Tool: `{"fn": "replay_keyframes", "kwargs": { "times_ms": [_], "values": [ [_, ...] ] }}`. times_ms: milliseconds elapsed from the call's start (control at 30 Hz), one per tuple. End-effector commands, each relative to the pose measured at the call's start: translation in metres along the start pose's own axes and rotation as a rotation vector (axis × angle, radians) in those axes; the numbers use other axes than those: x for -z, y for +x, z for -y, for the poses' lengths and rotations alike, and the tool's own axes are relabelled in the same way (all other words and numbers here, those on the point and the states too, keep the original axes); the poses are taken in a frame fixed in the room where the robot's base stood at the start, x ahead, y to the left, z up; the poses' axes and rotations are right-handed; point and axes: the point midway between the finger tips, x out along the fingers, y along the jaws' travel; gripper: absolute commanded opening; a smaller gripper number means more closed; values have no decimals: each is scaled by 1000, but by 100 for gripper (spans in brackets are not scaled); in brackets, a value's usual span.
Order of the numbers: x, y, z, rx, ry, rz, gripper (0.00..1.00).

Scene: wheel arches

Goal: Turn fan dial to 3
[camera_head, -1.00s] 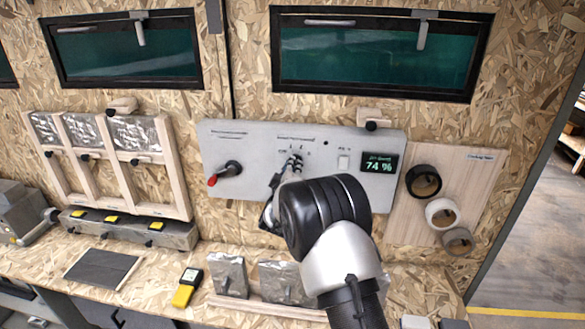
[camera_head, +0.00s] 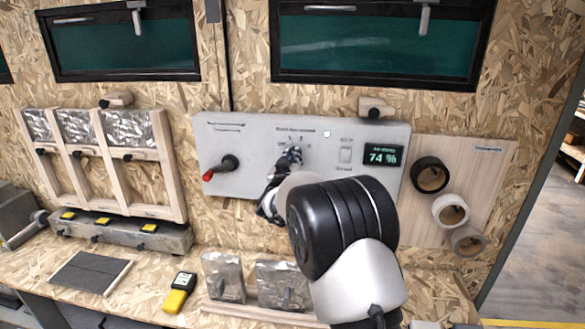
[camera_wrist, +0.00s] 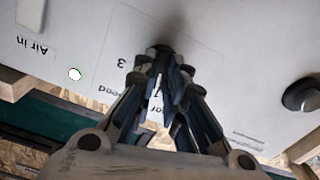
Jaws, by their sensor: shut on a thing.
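The grey control panel (camera_head: 330,135) is fixed to the chipboard wall. My gripper (camera_head: 290,158) is at the fan dial in the middle of the panel, under its printed label. The wrist view shows my gripper (camera_wrist: 162,62) with its dark fingers closed together on the dial against the panel face. The dial is almost wholly hidden by the fingers, so I cannot tell its pointer direction. In the wrist view the panel is upside down, and a printed "3" stands just left of the fingertips.
A red-tipped lever (camera_head: 222,168) is left of my gripper. Several rings (camera_head: 430,175) hang farther right. A yellow meter (camera_head: 178,292) lies on the bench below.

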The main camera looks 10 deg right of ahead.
Motion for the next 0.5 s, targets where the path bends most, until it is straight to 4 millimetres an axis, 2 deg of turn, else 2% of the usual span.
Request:
{"fn": "replay_keyframes", "kwargs": {
  "times_ms": [500],
  "values": [
    [-3,0,-1,1,491,-2,0]
  ]
}}
